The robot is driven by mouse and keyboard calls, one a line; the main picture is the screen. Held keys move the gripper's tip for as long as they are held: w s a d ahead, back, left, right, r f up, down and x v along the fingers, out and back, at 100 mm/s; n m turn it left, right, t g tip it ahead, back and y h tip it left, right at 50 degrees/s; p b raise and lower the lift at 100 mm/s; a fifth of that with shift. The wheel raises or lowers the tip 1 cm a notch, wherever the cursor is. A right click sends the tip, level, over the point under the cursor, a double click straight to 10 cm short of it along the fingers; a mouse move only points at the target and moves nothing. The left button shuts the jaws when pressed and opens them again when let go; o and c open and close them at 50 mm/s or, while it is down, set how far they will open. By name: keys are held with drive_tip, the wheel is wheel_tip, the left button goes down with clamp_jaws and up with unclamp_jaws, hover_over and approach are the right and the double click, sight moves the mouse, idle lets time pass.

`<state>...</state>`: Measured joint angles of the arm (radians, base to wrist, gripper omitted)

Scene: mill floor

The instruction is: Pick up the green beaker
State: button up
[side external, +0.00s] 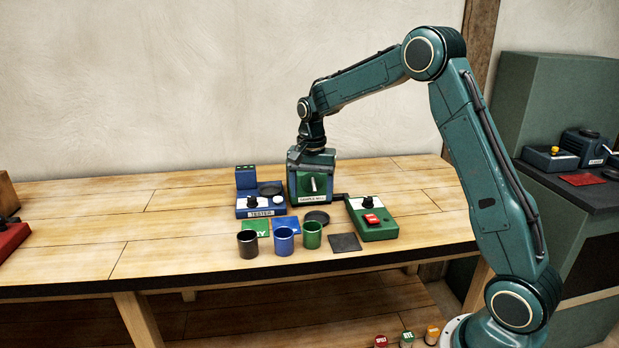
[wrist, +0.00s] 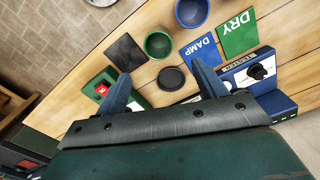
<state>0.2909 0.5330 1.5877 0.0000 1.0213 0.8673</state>
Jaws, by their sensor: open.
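The green beaker (side external: 312,236) stands upright near the front of the wooden bench, at the right end of a row with a blue beaker (side external: 284,241) and a black one (side external: 247,244). In the wrist view I look down into the green beaker (wrist: 158,44), ahead of my gripper (wrist: 160,72). My two blue fingers are spread apart with nothing held between them. A dark round disc (wrist: 171,80) shows between them, on the near side of the beaker. In the side view my fingertips are hard to make out against the equipment at the back.
A dark square (side external: 345,242) lies right of the green beaker; a green box with a red switch (side external: 371,218) is behind it. Blue DAMP (wrist: 197,45) and green DRY (wrist: 238,32) cards lie beside the beakers. A blue tester (side external: 260,205) stands behind. The bench's left part is mostly clear.

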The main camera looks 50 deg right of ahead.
drive_tip(key=shift+f, duration=4)
drive_tip(key=shift+s+a+f, duration=0.1)
drive_tip(key=shift+f, duration=1.2)
drive_tip(key=shift+s+a+f, duration=0.1)
drive_tip(key=shift+f, duration=1.2)
drive_tip(key=c, duration=1.1)
drive_tip(key=shift+r, duration=0.2)
drive_tip(key=shift+c, duration=0.2)
wheel_tip(320, 180, up, 20)
drive_tip(key=shift+d+f, duration=0.1)
drive_tip(key=shift+f, duration=0.1)
